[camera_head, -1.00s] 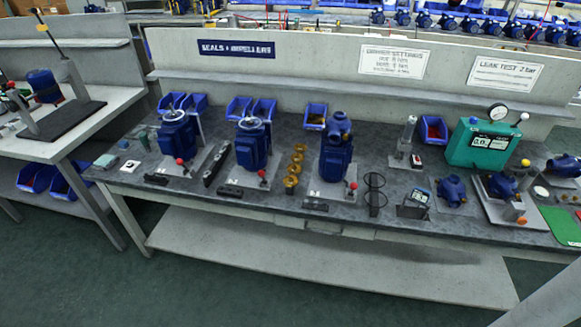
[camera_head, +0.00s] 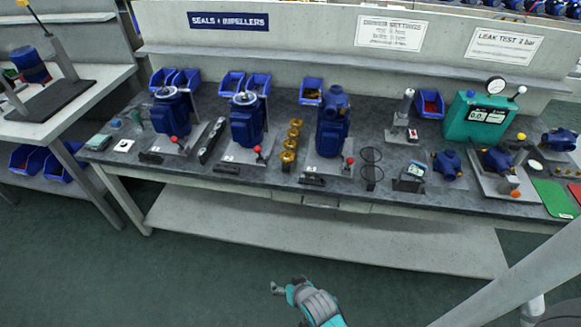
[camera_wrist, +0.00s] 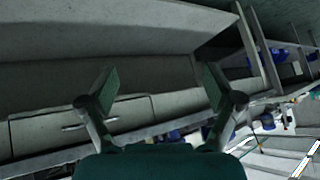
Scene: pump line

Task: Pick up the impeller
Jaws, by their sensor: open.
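Several brass-coloured impellers (camera_head: 290,148) stand in a row on the grey workbench (camera_head: 270,175), between two blue pumps. They do not show in the wrist view. My gripper (camera_wrist: 158,92) is open and empty in the wrist view, its two dark green fingers spread apart. It faces the underside and front of the bench, with a drawer (camera_wrist: 80,125) behind the fingers. In the head view my teal and grey arm shows at the bottom edge, low in front of the bench and well away from the impellers.
Blue pumps (camera_head: 247,120) (camera_head: 333,125) stand on either side of the impellers. Black wire rings (camera_head: 371,165) and a teal leak tester (camera_head: 478,120) are further right. Blue bins (camera_head: 311,91) line the back.

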